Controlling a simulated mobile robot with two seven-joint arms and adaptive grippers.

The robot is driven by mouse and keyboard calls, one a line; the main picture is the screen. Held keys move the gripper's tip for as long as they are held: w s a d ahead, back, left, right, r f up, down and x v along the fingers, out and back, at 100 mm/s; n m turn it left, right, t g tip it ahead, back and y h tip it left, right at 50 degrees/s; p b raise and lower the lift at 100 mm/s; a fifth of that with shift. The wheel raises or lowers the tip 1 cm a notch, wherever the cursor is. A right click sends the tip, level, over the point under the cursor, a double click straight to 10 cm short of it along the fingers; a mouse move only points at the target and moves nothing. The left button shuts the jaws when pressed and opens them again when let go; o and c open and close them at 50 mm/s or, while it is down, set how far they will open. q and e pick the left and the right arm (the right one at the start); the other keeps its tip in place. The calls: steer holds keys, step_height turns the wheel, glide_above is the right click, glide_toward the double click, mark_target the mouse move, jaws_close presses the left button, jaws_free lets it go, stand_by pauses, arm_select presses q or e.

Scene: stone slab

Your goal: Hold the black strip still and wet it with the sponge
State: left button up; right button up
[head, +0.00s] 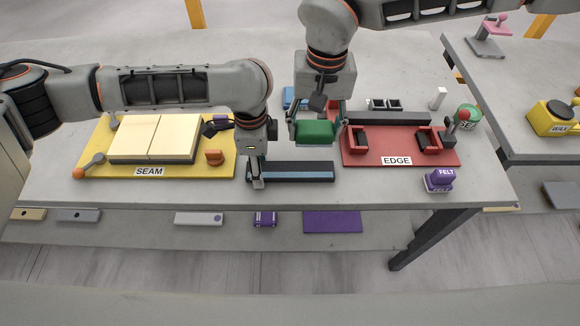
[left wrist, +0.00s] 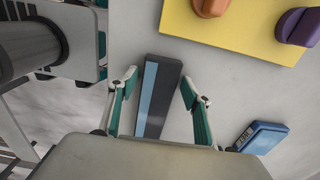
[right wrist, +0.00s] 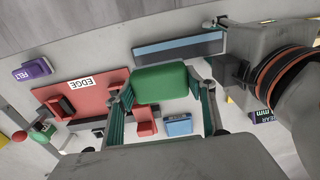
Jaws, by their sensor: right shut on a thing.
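The black strip (head: 318,166) with a blue band along it lies flat on the stone slab, right of the yellow SEAM board; it also shows in the left wrist view (left wrist: 173,85) and the right wrist view (right wrist: 180,49). My left gripper (head: 257,180) is at the strip's left end. In the left wrist view its fingers (left wrist: 160,88) stand apart on either side of the strip, with a gap to each edge. My right gripper (head: 315,136) is shut on the green sponge (right wrist: 160,80), which it holds on the far side of the strip, apart from it.
The yellow SEAM board (head: 210,172) bears pale tiles and an orange knob. The red EDGE board (head: 370,158) has red clamps. A purple FELT block (head: 439,180) stands near the front right. A blue block (left wrist: 262,138) lies behind the strip. Slab in front of the strip is clear.

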stand_by(0.3)
arm_select(q)
step_height(320, 180, up, 12)
stand_by(0.5)
stand_by(0.4)
